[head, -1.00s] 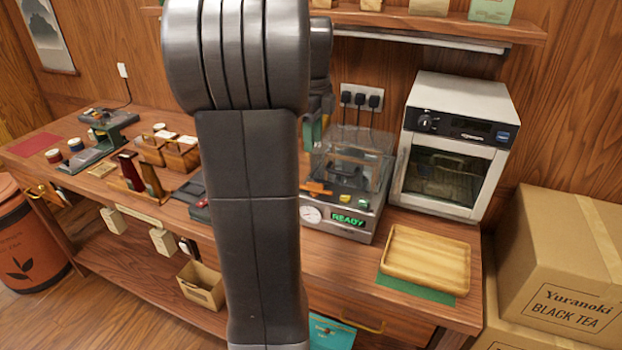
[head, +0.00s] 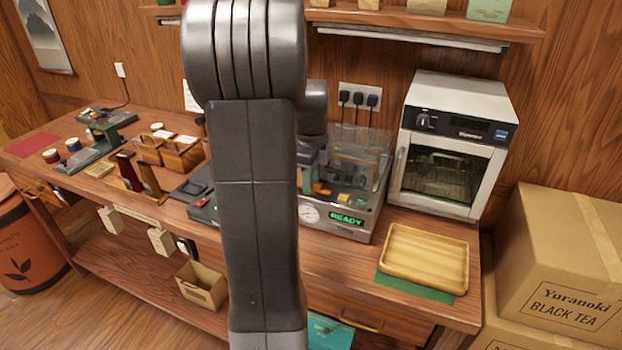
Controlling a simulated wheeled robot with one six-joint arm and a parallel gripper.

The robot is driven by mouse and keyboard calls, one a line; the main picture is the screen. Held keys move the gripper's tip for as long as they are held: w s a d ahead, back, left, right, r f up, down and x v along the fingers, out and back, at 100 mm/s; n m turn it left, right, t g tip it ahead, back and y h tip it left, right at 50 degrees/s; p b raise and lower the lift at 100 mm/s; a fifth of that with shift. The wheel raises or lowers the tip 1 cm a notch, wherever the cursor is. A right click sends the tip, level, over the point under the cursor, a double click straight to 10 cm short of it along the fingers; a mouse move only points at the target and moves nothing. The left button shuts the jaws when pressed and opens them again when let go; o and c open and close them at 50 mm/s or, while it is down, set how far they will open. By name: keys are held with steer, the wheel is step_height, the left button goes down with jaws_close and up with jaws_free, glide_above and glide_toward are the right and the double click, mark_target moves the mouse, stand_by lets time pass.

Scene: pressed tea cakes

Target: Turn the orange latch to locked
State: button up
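The press machine (head: 348,228) stands on the counter with a clear cover and a green READY display (head: 347,218). The orange latch (head: 320,189) shows only as a small piece at the machine's left front, just right of my arm. My gripper (head: 307,178) is mostly hidden behind my arm. A teal and grey part of it shows low beside the latch. Its fingertips are too small and covered to tell whether they touch the latch or are open or shut. The latch's full angle is hidden too.
A white oven (head: 455,145) stands right of the machine. A wooden tray (head: 425,258) lies on a green mat in front of it. Yellow and green buttons (head: 344,198) sit near the latch. Wooden holders (head: 180,155) stand to the left. Cartons (head: 560,260) are at the right.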

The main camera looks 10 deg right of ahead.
jaws_close()
steer(key=shift+n, duration=0.4)
steer(key=n+p, duration=0.1)
steer(key=n, duration=0.3)
steer(key=shift+s, duration=0.15)
steer(key=n+p, duration=0.1)
steer(key=n, duration=0.3)
steer(key=shift+s, duration=0.1)
steer(key=n+p, duration=0.1)
steer(key=n, duration=0.4)
steer(key=shift+s, duration=0.15)
steer(key=n, duration=0.4)
steer(key=shift+d, duration=0.1)
